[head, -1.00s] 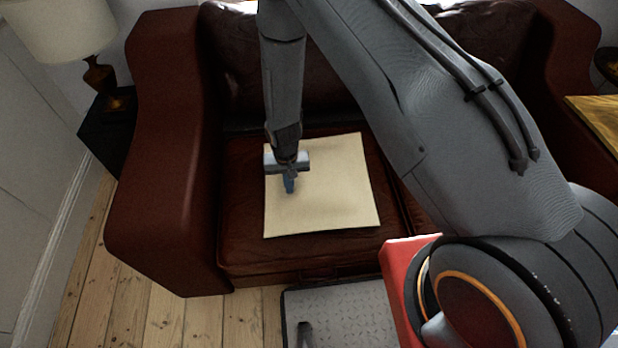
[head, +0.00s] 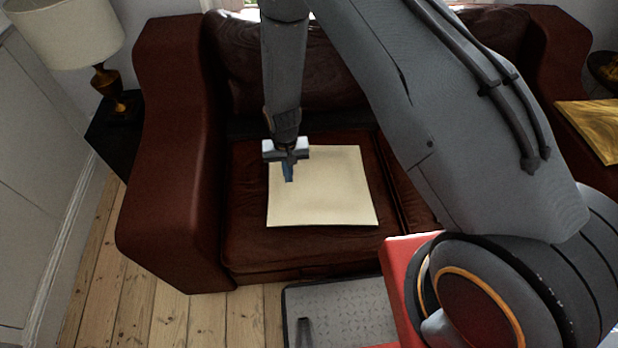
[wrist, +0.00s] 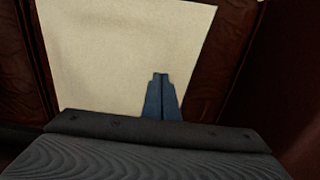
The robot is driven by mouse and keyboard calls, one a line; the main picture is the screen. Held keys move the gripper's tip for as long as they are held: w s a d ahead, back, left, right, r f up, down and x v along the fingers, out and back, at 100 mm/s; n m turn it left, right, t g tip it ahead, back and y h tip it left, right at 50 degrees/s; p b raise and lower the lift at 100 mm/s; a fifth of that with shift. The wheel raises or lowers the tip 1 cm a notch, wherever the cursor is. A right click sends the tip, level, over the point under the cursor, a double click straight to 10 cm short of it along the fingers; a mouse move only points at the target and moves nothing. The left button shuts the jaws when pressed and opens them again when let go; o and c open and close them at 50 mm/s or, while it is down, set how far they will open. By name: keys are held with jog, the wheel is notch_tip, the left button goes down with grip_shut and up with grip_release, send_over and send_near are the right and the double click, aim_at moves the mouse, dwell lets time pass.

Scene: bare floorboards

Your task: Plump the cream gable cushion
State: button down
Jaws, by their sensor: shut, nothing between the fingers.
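The cream gable cushion (head: 330,195) lies flat on the left seat of a dark red leather sofa. It looks like a thin cream square in the head view. My gripper (head: 289,178) is over its left part, pointing down, with its blue fingers together and nothing between them. In the wrist view, the cushion (wrist: 120,50) fills much of the picture, and the shut fingertips (wrist: 160,76) show against it near its edge. I cannot tell whether the fingertips touch the cushion or hang just above it.
The sofa's left arm (head: 170,150) rises beside the seat, and its backrest (head: 230,70) stands behind. A lamp (head: 75,30) is on a dark side table (head: 110,140) at the left. Bare floorboards (head: 150,310) lie in front.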

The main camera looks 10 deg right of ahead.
jog(key=shift+r, duration=0.75)
notch_tip(320, 180, up, 6)
jog(key=p, duration=0.4)
jog(key=s+d+r, duration=0.2)
jog(key=d+r, duration=0.3)
jog(key=r, duration=0.5)
jog(key=s+d+r, duration=0.1)
jog(key=d+r, duration=0.5)
jog(key=r, duration=0.4)
jog(key=s+d+r+t+b, duration=0.1)
jog(key=s+d+r, duration=0.7)
jog(key=s+r, duration=0.2)
jog(key=shift+s, duration=1.2)
